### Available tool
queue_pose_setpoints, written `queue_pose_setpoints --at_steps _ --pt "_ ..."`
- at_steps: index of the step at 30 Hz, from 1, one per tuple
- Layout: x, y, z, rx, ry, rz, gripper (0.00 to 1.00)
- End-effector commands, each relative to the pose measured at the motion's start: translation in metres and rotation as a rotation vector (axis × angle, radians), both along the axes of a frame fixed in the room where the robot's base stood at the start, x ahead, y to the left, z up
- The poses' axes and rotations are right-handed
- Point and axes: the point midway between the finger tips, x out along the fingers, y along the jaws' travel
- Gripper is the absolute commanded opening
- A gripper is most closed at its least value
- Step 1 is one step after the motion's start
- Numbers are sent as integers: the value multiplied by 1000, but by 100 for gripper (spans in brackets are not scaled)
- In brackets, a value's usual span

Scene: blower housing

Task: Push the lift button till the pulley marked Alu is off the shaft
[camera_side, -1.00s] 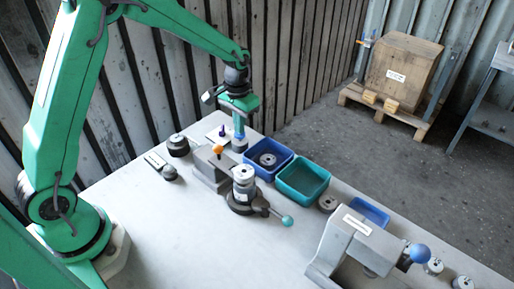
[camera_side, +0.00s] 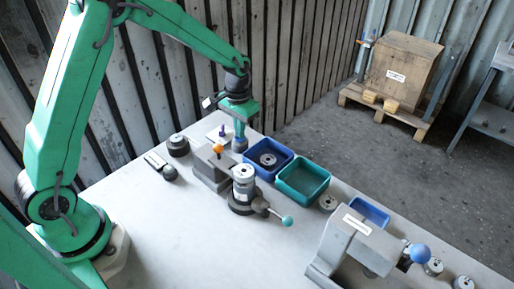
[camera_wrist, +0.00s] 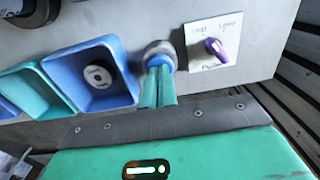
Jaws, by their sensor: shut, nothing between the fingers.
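My gripper (camera_wrist: 159,70) is shut and empty, its green fingers pointing down onto a blue button cap (camera_wrist: 161,59) in a round grey housing (camera_wrist: 158,46). The fingertips appear to touch the cap; how far it is pressed I cannot tell. A silver pulley (camera_side: 243,171) sits upright on the dark fixture with the teal-knobbed lever. The shaft is hidden. No Alu mark is legible, so I cannot tell which pulley carries it.
A blue bin (camera_wrist: 55,67) holds a grey pulley (camera_wrist: 98,76); a teal bin (camera_wrist: 14,80) stands beside it. A panel with a purple switch (camera_wrist: 214,48) is close to the button. A grey block with an orange knob (camera_side: 218,148) and a press (camera_side: 355,240) stand on the table.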

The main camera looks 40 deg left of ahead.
Motion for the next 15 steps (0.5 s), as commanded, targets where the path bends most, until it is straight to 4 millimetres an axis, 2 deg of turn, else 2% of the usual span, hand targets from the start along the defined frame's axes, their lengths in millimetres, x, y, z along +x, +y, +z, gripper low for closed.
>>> queue_pose_setpoints --at_steps 5,15 --pt "0 0 1 0 2 0 0" --pt "-1 0 14 0 2 0 0"
